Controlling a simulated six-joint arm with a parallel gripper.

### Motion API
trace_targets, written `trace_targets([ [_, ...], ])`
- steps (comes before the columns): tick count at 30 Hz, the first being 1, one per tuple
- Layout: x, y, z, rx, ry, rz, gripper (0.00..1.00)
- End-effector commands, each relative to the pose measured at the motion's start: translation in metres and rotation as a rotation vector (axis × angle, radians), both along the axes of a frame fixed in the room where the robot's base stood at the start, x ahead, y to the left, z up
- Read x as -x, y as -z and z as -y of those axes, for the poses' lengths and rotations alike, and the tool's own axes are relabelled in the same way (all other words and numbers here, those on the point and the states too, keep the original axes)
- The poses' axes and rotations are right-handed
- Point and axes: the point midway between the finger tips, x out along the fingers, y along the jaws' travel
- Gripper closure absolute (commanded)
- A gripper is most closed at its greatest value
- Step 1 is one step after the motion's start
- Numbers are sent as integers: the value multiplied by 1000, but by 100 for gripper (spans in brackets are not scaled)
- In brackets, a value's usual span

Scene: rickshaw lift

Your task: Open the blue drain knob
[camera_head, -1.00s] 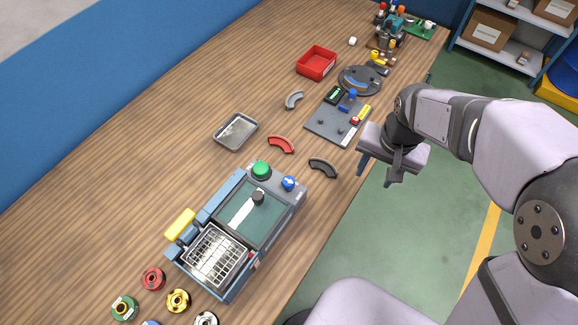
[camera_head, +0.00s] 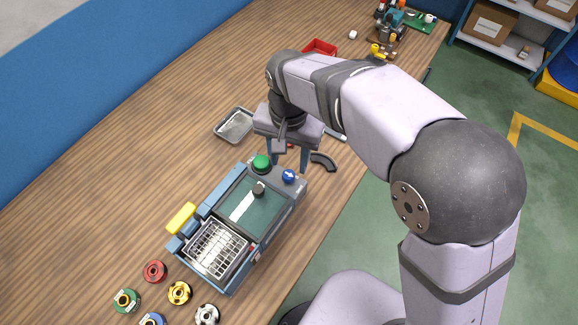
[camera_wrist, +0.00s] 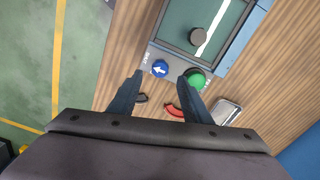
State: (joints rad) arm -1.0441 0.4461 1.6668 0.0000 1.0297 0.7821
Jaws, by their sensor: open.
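The blue drain knob (camera_head: 289,176) is a small round knob with a white arrow, on the grey panel at the end of the blue-framed machine (camera_head: 240,225). In the wrist view the knob (camera_wrist: 160,68) lies ahead of the fingers, its arrow pointing left. A green button (camera_head: 261,162) sits beside it; it also shows in the wrist view (camera_wrist: 195,77), near the right finger. My gripper (camera_head: 288,166) is open and empty above the panel end of the machine, with fingers pointing down. In the wrist view its fingertips (camera_wrist: 160,75) stand apart on either side of the knob, not touching it as far as I see.
A black knob (camera_head: 258,188) stands on the machine's lid, and a wire basket (camera_head: 216,249) is at its near end. A metal tray (camera_head: 235,125) and a black curved piece (camera_head: 323,162) lie close by. Several coloured spools lie at the front left.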

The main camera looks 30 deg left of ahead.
Motion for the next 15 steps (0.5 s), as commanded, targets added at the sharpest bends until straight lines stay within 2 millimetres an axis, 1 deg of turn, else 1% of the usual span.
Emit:
trace_targets([
  [3, 0, 15, 1, 5, 0, -3, 56],
  [9, 0, 38, 1, 1, 0, -1, 56],
  [15, 0, 48, 0, 0, 0, 0, 56],
])
